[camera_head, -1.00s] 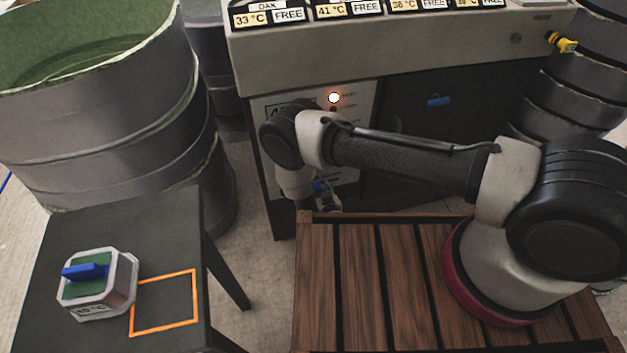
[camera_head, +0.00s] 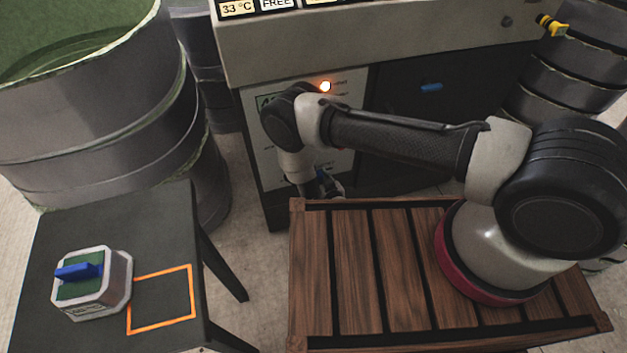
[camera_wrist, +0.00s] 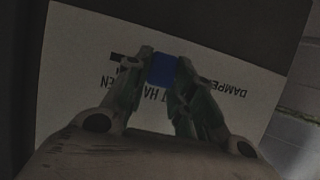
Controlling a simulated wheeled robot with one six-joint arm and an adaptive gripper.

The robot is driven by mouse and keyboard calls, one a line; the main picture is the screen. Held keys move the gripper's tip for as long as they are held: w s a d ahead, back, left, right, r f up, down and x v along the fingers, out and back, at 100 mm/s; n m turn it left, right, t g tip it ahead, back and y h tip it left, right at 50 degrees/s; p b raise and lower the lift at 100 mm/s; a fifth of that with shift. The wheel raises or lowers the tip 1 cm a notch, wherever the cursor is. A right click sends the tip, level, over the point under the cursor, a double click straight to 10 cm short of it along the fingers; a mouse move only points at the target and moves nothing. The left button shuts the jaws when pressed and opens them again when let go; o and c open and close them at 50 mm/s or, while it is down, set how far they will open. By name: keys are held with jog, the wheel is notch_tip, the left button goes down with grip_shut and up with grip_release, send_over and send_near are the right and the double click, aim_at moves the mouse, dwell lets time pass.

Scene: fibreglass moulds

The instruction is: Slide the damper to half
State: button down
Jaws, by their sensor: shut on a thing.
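The damper's blue knob (camera_wrist: 163,69) sits between the two fingertips of my gripper (camera_wrist: 160,75) in the wrist view. My gripper is shut on it. The knob is in front of a pale panel (camera_wrist: 75,50) with upside-down dark lettering, including "DAMPER" and part of "HALF". The same panel shows in the head view (camera_head: 345,112) on the front of the grey cabinet, largely behind my arm. My gripper (camera_head: 325,186) is low at the panel there, and the knob is mostly hidden.
A lamp (camera_head: 325,86) glows orange-white above my wrist. A dark table (camera_head: 130,225) at left bears a blue-handled block (camera_head: 95,290) and an orange outline (camera_head: 160,300). Large grey drums (camera_head: 100,130) stand behind it. A blue handle (camera_head: 431,87) is on the dark cabinet front.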

jog(key=shift+w+d, duration=0.15)
jog(key=shift+d, duration=0.3)
jog(key=c, duration=1.2)
grip_release()
notch_tip(320, 180, up, 10)
jog(key=shift+r, duration=0.1)
